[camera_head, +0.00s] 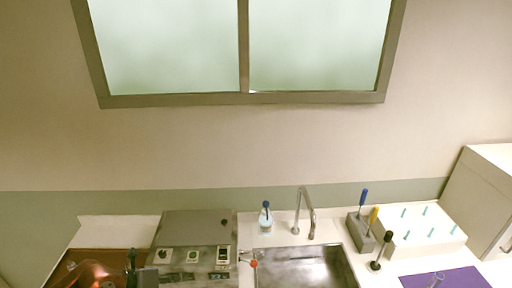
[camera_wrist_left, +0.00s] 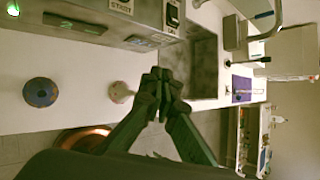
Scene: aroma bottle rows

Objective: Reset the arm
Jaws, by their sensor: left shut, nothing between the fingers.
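My left gripper (camera_head: 133,270) shows at the bottom edge of the head view, in front of the grey machine. Only a dark part of it is visible there. In the left wrist view its dark green fingers (camera_wrist_left: 162,92) meet at the tips, shut and empty. The fingertips stand out in front of the machine and the counter in that view; I cannot tell how far they are from either. My right gripper is in neither view.
A grey machine (camera_head: 195,228) stands left of the sink (camera_head: 300,266), with a faucet (camera_head: 305,212) behind. A blue-capped bottle (camera_head: 265,218) is near the wall. A tool holder (camera_head: 360,232), white pegged block (camera_head: 425,228) and purple mat (camera_head: 465,279) are at right.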

